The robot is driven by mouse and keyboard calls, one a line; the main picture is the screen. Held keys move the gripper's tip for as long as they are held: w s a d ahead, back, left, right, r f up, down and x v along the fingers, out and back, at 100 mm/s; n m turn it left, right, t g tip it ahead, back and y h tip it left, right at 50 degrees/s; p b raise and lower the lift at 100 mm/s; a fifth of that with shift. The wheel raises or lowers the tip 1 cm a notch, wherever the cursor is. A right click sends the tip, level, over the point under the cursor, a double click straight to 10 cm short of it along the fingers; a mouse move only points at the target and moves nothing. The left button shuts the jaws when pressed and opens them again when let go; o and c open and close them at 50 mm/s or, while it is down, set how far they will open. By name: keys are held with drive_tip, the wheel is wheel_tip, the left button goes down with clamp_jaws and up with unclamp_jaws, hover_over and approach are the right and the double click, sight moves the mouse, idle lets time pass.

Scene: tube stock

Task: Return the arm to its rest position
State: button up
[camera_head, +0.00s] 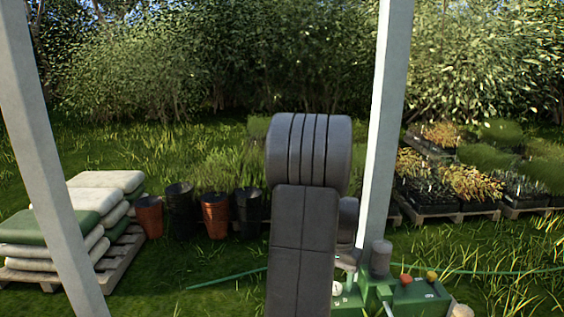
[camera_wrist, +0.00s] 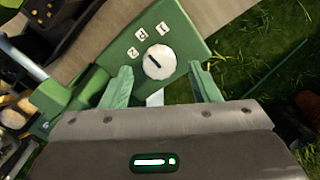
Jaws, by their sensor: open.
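My arm (camera_head: 302,240) stands raised in the middle of the head view, its dark grey links folded upward; my gripper cannot be made out there. In the wrist view my gripper (camera_wrist: 159,70) has its two pale green fingers spread apart, with nothing held between them. Beyond the fingers is a green panel (camera_wrist: 190,45) with a white dial (camera_wrist: 159,62) and a few small white labels. The dial shows between the fingertips, but I cannot tell the distance to it.
A green machine (camera_head: 415,297) with red and yellow knobs stands low at right of my arm. Pale posts (camera_head: 388,110) (camera_head: 45,150) rise on both sides. Stacked sacks (camera_head: 75,215), pots (camera_head: 214,215) and plant trays (camera_head: 450,190) stand behind on grass.

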wheel_tip(320, 180, up, 12)
wheel_tip(320, 180, down, 14)
drive_tip(key=shift+s+r, duration=0.1)
drive_tip(key=shift+r, duration=0.05)
drive_tip(key=n+p, duration=0.1)
drive_tip(key=n, duration=0.3)
drive_tip(key=shift+r, duration=0.1)
drive_tip(key=n+p, duration=0.1)
drive_tip(key=n, duration=0.4)
drive_tip(key=shift+a, duration=0.1)
wheel_tip(320, 180, up, 13)
drive_tip(key=b, duration=0.1)
idle(0.4)
